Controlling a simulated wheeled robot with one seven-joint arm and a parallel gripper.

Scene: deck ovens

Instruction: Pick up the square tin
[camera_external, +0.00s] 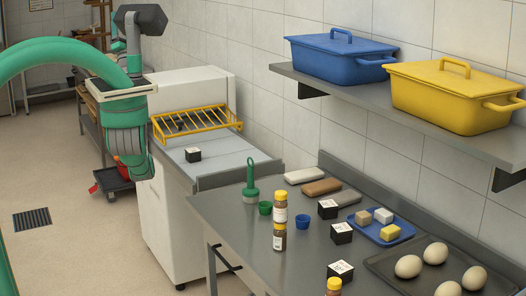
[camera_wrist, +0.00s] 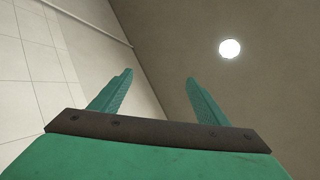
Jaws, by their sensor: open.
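Several small black square boxes with white printed tops could be the square tin; I cannot tell which one is meant. One black box (camera_external: 193,155) sits alone on the pale top of the white machine. Others stand on the steel table: one black box (camera_external: 328,208) near the blue tray, another black box (camera_external: 341,232) just in front of it, and a third black box (camera_external: 340,271) near the front. My gripper (camera_wrist: 159,74) is open and empty in the wrist view, facing the ceiling and wall. No box shows there. I cannot make out its fingers in the external view.
A yellow rack (camera_external: 196,122) stands on the white machine (camera_external: 180,215). The steel table (camera_external: 262,235) holds bottles, cups, a green-handled tool (camera_external: 251,185), a blue tray (camera_external: 378,236) and a dark tray of eggs (camera_external: 392,284). A wall shelf (camera_external: 440,128) carries blue and yellow lidded pans.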

